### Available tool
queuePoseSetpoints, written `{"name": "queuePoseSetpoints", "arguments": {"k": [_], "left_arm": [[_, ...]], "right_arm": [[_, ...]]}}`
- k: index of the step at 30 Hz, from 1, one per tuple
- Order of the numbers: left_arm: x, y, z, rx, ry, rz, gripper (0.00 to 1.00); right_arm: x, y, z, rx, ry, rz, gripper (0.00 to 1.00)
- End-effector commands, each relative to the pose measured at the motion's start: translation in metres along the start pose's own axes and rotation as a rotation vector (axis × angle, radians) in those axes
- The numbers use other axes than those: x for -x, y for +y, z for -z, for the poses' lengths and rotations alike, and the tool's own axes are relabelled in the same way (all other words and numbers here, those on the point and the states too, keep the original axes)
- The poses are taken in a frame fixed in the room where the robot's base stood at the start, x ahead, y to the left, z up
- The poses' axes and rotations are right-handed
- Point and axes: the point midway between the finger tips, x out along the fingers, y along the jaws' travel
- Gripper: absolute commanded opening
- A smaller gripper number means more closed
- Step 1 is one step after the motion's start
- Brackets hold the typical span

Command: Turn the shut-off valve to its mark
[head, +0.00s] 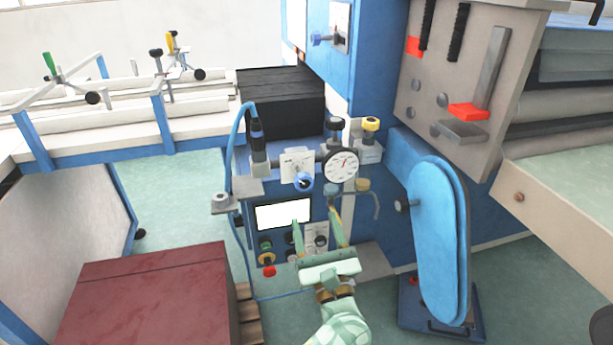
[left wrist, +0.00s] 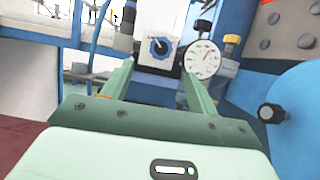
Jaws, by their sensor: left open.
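A blue valve knob (head: 303,182) sits on a white plate (head: 296,163) on the front of the machine, left of the round gauge (head: 340,166). In the left wrist view the knob (left wrist: 160,47) shows with dark marks around it on its plate. My right gripper is not in view.
A black knob (head: 335,124) and a yellow-topped knob (head: 370,124) stand above the gauge. A panel with a white screen (head: 283,213) is below. A large blue pad (head: 437,240) stands right, a dark red box (head: 150,295) lower left. Open floor shows at left.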

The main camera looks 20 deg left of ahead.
Motion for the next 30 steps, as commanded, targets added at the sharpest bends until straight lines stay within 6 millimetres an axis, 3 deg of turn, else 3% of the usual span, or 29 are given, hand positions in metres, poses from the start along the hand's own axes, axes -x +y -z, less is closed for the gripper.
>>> {"name": "queuePoseSetpoints", "arguments": {"k": [9,15,21,28,30], "left_arm": [[-0.081,0.000,0.003,-0.008,-0.002,0.001,0.59],[-0.115,0.000,0.003,-0.009,0.000,0.002,0.59],[-0.128,0.000,0.002,-0.008,0.000,0.003,0.59],[-0.128,0.000,0.001,-0.008,0.000,0.003,0.59],[-0.128,0.000,0.001,-0.008,0.000,0.003,0.42]], "right_arm": [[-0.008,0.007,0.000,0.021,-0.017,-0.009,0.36],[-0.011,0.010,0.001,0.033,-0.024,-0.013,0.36],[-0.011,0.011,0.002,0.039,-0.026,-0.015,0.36],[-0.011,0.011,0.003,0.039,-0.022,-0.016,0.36],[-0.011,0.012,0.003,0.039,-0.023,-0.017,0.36]]}}
